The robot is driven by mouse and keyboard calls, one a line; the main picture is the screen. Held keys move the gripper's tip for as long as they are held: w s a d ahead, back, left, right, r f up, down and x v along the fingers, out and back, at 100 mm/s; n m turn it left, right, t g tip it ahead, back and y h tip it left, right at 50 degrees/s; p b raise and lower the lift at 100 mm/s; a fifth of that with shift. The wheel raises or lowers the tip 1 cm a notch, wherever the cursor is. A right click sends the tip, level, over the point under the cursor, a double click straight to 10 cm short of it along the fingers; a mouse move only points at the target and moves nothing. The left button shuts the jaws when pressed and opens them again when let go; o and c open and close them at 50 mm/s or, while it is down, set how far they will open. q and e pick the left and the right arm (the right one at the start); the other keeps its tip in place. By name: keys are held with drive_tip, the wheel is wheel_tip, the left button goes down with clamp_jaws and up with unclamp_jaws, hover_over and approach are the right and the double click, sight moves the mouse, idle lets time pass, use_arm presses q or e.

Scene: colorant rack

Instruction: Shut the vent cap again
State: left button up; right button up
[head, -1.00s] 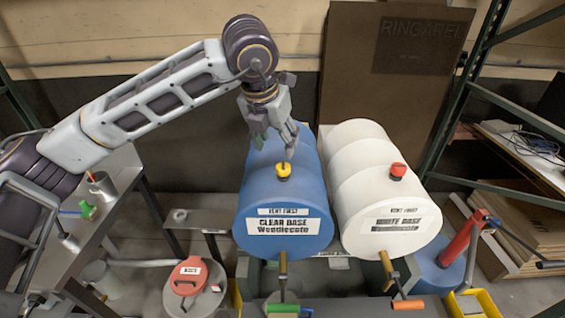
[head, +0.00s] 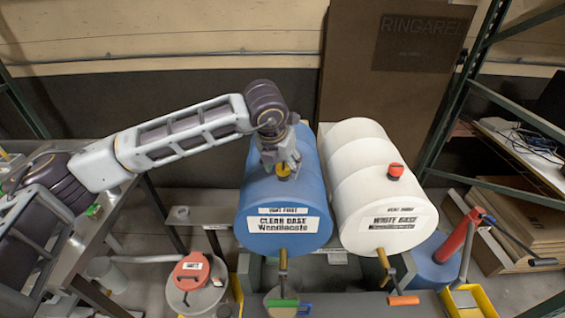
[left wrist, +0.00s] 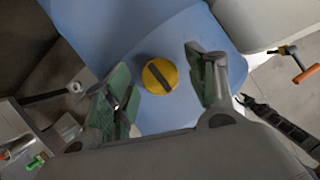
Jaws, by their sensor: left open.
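The yellow vent cap (head: 283,171) sits on top of the blue drum (head: 285,205) labelled CLEAR BASE. In the left wrist view the cap (left wrist: 160,76) is round with a dark bar across it, and lies between my spread fingers. My left gripper (head: 281,166) is over the cap and partly hides it in the head view. In the left wrist view its two green-padded fingertips (left wrist: 163,82) stand apart on either side of the cap, with gaps showing. I cannot tell whether the tips are level with the cap. My right gripper is not in the head view.
The white drum (head: 385,205) with a red cap (head: 395,170) stands close on the right. Below the drums are taps with a green handle (head: 282,303) and an orange handle (head: 403,300). A red-lidded can (head: 191,272) stands at lower left.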

use_arm(q)
drive_tip(key=c, duration=1)
